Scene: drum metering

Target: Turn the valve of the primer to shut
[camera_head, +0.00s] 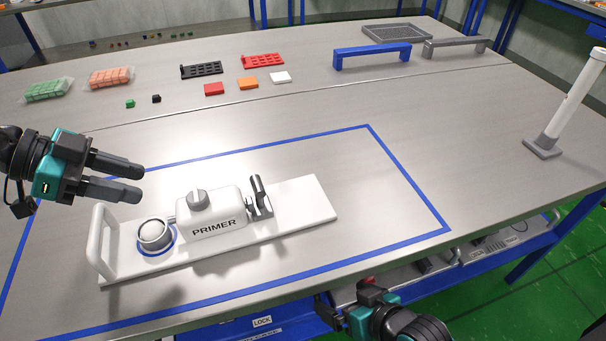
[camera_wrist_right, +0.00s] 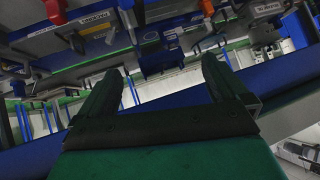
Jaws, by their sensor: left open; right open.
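The primer (camera_head: 211,214) is a white block lettered PRIMER on a white base plate (camera_head: 302,205) with an upright handle at its left end. A grey ridged knob (camera_head: 197,199) sits on top of the block. A dark grey upright lever-like part (camera_head: 259,193) stands at its right end. My left gripper (camera_head: 140,183) is open and empty, above and left of the knob, apart from the primer. My right gripper (camera_head: 326,306) is low at the table's front edge; its open, empty fingers show in the right wrist view (camera_wrist_right: 160,78).
Blue tape (camera_head: 408,184) frames the primer's area, with bare table to its right. Small blocks and trays (camera_head: 201,70) lie at the back. A blue handle-shaped bar (camera_head: 372,55) and a white post (camera_head: 577,98) stand further right. A shelf with LOCK label (camera_head: 262,321) is below.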

